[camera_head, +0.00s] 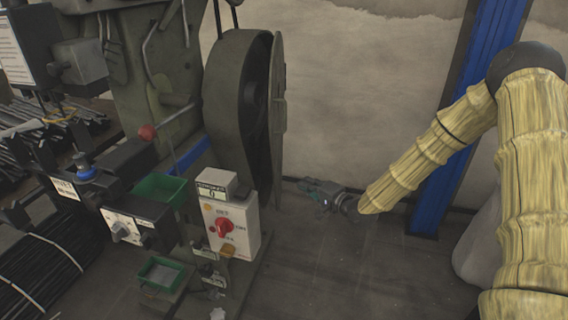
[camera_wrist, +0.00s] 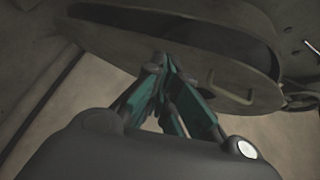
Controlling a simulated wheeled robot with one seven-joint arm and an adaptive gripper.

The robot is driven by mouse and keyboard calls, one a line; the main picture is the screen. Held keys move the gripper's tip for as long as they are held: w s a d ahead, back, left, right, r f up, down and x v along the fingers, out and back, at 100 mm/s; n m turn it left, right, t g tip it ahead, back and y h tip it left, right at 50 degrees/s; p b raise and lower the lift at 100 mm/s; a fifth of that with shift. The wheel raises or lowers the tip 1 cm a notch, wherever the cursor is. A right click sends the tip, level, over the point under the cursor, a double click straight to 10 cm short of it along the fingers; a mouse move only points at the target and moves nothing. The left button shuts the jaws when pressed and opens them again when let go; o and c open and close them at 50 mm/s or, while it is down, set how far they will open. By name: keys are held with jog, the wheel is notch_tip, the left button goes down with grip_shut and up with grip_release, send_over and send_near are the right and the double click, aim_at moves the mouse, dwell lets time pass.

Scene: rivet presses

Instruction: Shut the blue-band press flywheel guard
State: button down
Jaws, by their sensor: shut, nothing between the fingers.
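The green-grey press (camera_head: 165,75) has a blue band (camera_head: 190,155) low on its body. Its flywheel guard cover (camera_head: 278,110) is a round plate at the right side of the housing, seen nearly edge-on. A dark gap shows between the cover and the housing, so it stands ajar. In the wrist view the cover (camera_wrist: 255,97) spans the upper middle, with a small handle on it and the dark gap behind. My gripper (camera_head: 306,186) is shut and empty, low and right of the cover. In the wrist view its fingertips (camera_wrist: 163,60) overlap the cover's edge; I cannot tell whether they touch.
A control box (camera_head: 232,230) with a red knob stands at the press's front, beside green bins (camera_head: 160,188). A blue post (camera_head: 440,190) stands right, behind my arm. A pale wall lies behind.

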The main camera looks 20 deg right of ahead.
jog(key=w+d+r+m+t, duration=0.1)
jog(key=w+d+r+t, duration=0.1)
jog(key=w+d+r, duration=0.15)
jog(key=w+a+r+b, duration=0.1)
jog(key=w+a+b, duration=0.1)
jog(key=w+a, duration=0.5)
jog(key=w, duration=0.2)
jog(key=shift+w+a+y, duration=0.3)
jog(key=shift+w, duration=0.1)
